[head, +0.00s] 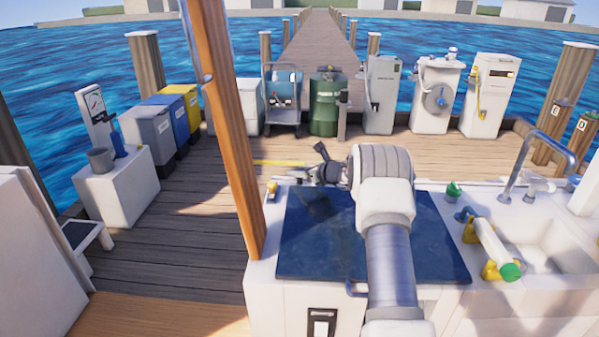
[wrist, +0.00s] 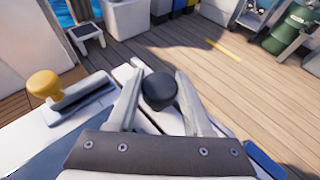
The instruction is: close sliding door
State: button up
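My gripper (wrist: 160,80) is at the far edge of the white counter. Its two fingers stand apart, one on each side of a round black knob (wrist: 160,91) in the wrist view. I cannot tell whether they touch the knob. In the head view my gripper (head: 322,172) is small and dark beyond my arm, over the back edge of the blue panel (head: 305,235). No sliding door can be made out for certain; its handle and track are not clear.
A yellow knob on a grey fitting (wrist: 43,83) is left of my gripper. A wooden post (head: 225,120) rises left of the counter. A sink (head: 545,243) and a white pipe (head: 490,240) are at right. The deck (head: 190,220) beyond is largely clear.

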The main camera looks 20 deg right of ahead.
aim_at(285, 183)
grip_shut()
jog(key=a, duration=0.1)
jog(key=w+a, duration=0.1)
jog(key=a, duration=0.1)
jog(key=w+a, duration=0.1)
jog(key=a, duration=0.1)
jog(key=shift+b, duration=0.35)
jog(key=shift+d, duration=0.15)
jog(key=o, duration=0.8)
grip_release()
jog(key=shift+s+d, duration=0.1)
jog(key=p+v, duration=0.2)
jog(key=v, duration=1.5)
jog(key=shift+s+d+r, duration=0.1)
jog(key=shift+r, duration=0.05)
